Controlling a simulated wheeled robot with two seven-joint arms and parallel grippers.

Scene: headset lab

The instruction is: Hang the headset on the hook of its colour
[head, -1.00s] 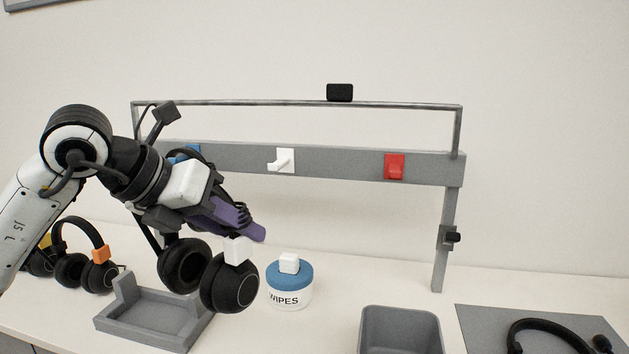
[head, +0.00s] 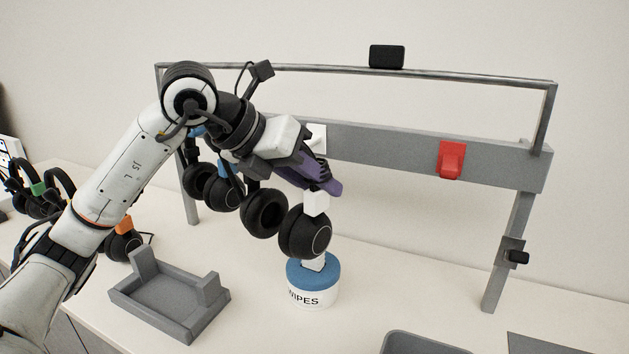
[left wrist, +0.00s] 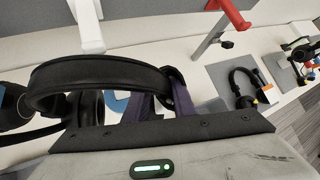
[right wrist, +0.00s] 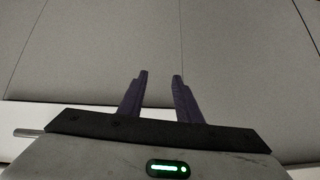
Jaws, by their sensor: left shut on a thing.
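My left gripper (head: 322,184) is shut on the headband of a black headset (head: 304,236) with a white block above one ear cup. The cups hang down, above the wipes tub. The headband (left wrist: 95,78) shows in the left wrist view, between the purple fingers. The white hook (head: 318,139) on the grey rail is just behind the gripper and partly covered; it also shows in the left wrist view (left wrist: 86,25), beyond the headband and apart from it. The red hook (head: 451,160) is bare. My right gripper (right wrist: 160,76) is open and empty.
A blue-marked headset (head: 199,182) hangs at the rail's left end, partly behind my arm. A wipes tub (head: 313,293) stands below the held headset. A grey cradle (head: 200,318) is empty. More headsets stand at left; a grey bin (head: 425,343) is at front right.

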